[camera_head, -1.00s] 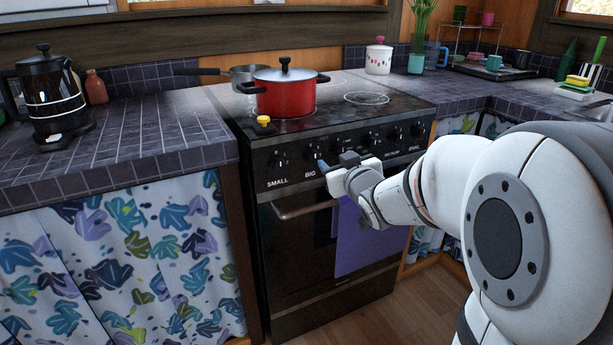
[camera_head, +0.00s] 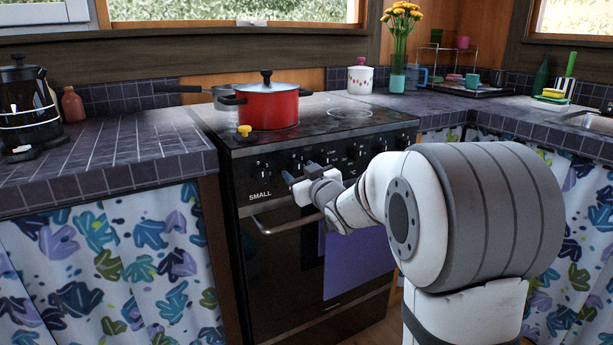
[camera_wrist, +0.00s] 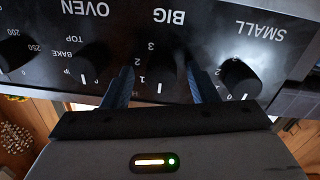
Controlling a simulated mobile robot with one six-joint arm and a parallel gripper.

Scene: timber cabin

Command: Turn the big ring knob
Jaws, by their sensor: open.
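The big ring knob (camera_wrist: 157,72) is a dark round knob by the BIG label on the black stove front, upside down in the wrist view. My gripper (camera_wrist: 162,88) is open, with one blue finger on each side of this knob in the picture. I cannot tell whether the fingers touch it. In the head view my gripper (camera_head: 300,175) is at the control panel, covering the BIG label and probably part of the knob. The small ring knob (camera_wrist: 240,80) sits beside one finger, and the oven knob (camera_wrist: 92,62) lies beyond the other.
A red pot (camera_head: 268,106) and a grey saucepan (camera_head: 226,97) stand on the stove top. A small yellow item (camera_head: 244,131) sits near its front edge. The oven handle (camera_head: 285,222) and a purple towel (camera_head: 352,258) are below the panel.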

